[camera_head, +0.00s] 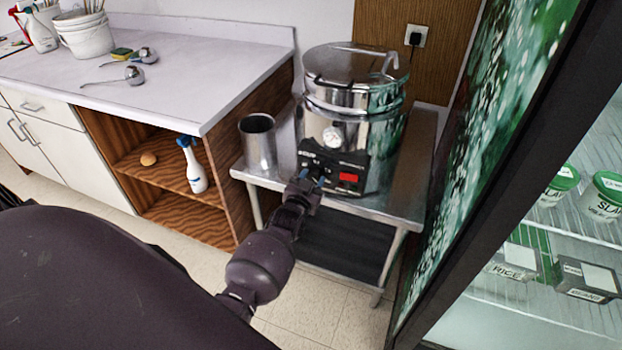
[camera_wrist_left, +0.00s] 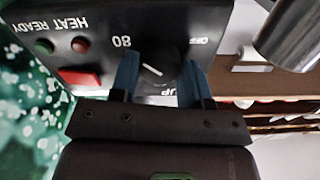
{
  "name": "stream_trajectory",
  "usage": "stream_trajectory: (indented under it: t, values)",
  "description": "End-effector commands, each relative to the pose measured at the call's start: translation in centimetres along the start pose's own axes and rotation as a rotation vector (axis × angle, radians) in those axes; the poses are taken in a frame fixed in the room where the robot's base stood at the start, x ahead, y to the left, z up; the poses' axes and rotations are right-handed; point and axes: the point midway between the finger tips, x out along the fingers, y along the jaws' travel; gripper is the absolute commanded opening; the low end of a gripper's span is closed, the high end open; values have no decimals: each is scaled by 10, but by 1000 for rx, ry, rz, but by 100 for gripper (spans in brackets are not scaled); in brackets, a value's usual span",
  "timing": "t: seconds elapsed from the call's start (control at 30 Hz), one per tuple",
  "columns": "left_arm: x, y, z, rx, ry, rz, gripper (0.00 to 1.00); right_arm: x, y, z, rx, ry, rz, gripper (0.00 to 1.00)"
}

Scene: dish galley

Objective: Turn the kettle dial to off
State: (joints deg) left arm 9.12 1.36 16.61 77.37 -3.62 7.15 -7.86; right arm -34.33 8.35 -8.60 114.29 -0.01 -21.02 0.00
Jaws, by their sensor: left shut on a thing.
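The kettle (camera_head: 343,120) is a big steel pot with a lid, standing on a steel table. Its black control box (camera_head: 354,163) faces me, with a red part on the right. My left gripper (camera_head: 312,180) reaches the left side of this box. In the left wrist view, the black dial (camera_wrist_left: 160,66) with a white pointer line sits between the two blue fingers of my left gripper (camera_wrist_left: 158,82), which are shut on it. The printed words appear upside down there: "80" is left of the dial and "OFF" is right of it. My right gripper is not in view.
A steel cup (camera_head: 258,143) stands left of the kettle on the steel table (camera_head: 408,190). A counter (camera_head: 200,95) with open shelves is further left. A glass-door fridge (camera_head: 540,250) stands close on the right.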

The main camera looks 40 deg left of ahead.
Motion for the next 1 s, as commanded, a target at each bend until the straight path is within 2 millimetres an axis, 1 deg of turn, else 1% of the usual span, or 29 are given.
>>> stream_trajectory:
  t: [0.2,0.4,0.8,0.97,1.0]
  values:
    - [0,0,-1,-123,1,0,19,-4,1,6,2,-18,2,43]
    - [0,0,0,-187,1,0,19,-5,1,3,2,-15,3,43]
    - [0,0,0,-214,0,0,19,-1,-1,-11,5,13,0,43]
    - [0,0,0,-214,0,0,19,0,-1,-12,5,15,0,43]
    - [0,0,0,-214,0,0,49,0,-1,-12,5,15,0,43]
